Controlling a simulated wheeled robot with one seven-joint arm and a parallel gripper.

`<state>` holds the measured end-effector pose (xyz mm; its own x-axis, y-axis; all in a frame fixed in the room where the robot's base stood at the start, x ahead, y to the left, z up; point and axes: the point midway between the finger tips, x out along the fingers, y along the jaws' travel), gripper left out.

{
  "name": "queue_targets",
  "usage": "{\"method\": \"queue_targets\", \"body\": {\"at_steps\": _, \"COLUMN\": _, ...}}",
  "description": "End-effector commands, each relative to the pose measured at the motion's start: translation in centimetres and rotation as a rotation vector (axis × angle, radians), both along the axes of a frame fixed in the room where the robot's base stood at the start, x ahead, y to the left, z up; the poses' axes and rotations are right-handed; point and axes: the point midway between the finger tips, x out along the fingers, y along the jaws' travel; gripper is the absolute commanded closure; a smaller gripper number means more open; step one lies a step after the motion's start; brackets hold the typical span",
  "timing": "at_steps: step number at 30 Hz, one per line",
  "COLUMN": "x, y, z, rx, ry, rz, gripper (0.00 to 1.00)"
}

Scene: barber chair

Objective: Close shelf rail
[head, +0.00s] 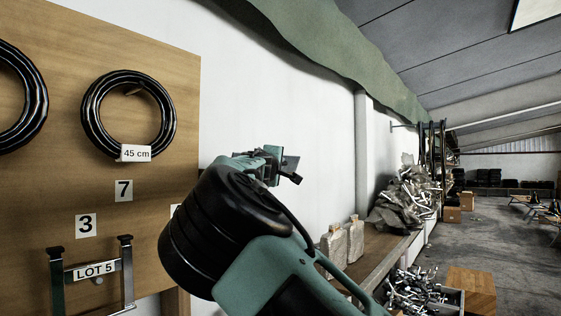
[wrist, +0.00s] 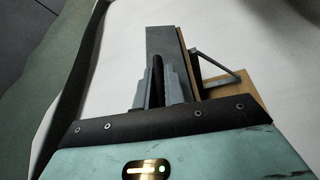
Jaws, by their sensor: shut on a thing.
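In the wrist view, my gripper (wrist: 158,88) has its fingers close together at the near end of a flat grey bar (wrist: 162,42), which looks like the shelf rail. The bar runs away from me along a wooden shelf edge (wrist: 245,90). A thin grey bracket strut (wrist: 222,76) stands beside it on the right. In the head view, my gripper (head: 278,166) is raised in front of the white wall, with a small grey piece at its tip. My arm hides most of the shelf there. The exact contact between fingers and bar is hard to see.
A wooden board (head: 60,185) with black rings (head: 122,115) and a LOT 5 frame (head: 92,270) stands at the left. A low wall shelf (head: 378,258) carries bags (head: 345,240) and a scrap heap (head: 405,195). A wooden crate (head: 472,290) and metal parts lie lower right.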

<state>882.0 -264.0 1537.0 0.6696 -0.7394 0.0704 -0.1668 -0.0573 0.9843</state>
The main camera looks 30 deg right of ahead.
Motion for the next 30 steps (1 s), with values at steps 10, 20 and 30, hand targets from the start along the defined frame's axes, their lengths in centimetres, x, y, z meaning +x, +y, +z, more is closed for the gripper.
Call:
{"method": "queue_targets", "body": {"at_steps": 10, "x": 0.9, "y": 0.4, "z": 1.8, "rx": -0.087, "ry": 0.244, "rz": 0.001, "gripper": 1.00}}
{"method": "queue_targets", "body": {"at_steps": 20, "x": 1.4, "y": 0.5, "z": 1.8, "rx": -0.132, "ry": 0.360, "rz": 0.001, "gripper": 1.00}}
{"method": "queue_targets", "body": {"at_steps": 30, "x": 1.5, "y": 0.6, "z": 1.7, "rx": -0.139, "ry": 0.380, "rz": 0.001, "gripper": 1.00}}
